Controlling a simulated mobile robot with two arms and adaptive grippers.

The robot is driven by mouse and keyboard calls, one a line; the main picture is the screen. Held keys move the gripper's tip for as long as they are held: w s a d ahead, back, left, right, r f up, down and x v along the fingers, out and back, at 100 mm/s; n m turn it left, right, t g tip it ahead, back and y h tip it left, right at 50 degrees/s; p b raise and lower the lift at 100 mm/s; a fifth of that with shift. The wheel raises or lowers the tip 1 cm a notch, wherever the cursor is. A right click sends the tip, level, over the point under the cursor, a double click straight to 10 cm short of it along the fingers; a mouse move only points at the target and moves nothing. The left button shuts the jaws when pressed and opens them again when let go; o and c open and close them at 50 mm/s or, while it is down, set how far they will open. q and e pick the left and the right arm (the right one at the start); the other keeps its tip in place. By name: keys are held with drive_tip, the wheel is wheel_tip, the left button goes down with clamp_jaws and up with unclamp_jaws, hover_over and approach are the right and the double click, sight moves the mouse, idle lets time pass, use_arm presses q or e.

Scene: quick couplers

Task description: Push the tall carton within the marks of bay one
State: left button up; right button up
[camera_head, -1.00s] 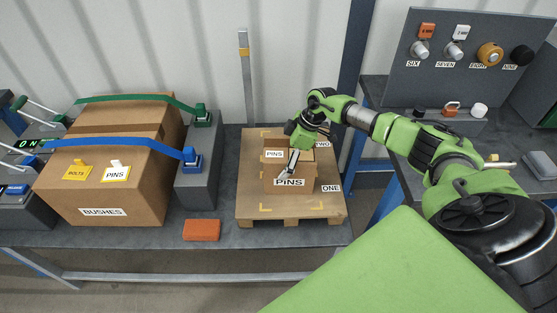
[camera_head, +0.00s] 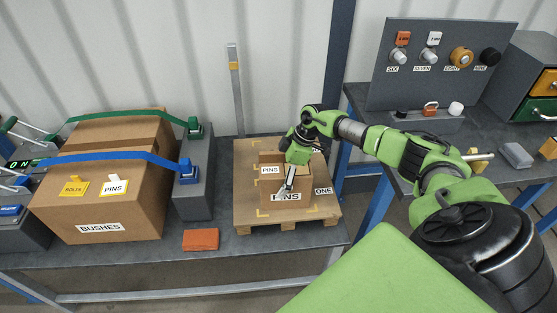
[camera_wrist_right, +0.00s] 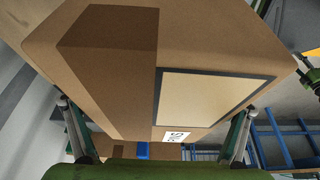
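The tall carton (camera_head: 267,190) is brown with PINS labels and stands upright on a wooden pallet (camera_head: 244,185). Its lower front edge is close to the front yellow corner marks of bay one (camera_head: 262,212), beside the ONE label (camera_head: 323,190). My right gripper (camera_head: 288,185) reaches over the carton from behind, fingers pointing down and forward. In the right wrist view the carton (camera_wrist_right: 110,80) fills the upper middle and the gripper's fingers (camera_wrist_right: 157,140) stand wide apart. Whether they touch it is unclear. The arm hides part of the carton and the TWO label. My left gripper is out of view.
A large BUSHES carton (camera_head: 100,205) under green and blue straps stands to the left, with a grey block (camera_head: 195,195) beside it. An orange brick (camera_head: 201,239) lies near the bench's front edge. A knob panel (camera_head: 440,85) stands on the right bench.

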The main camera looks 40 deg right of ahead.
drive_tip(key=shift+d+f, duration=0.15)
drive_tip(key=v, duration=1.2)
idle(0.3)
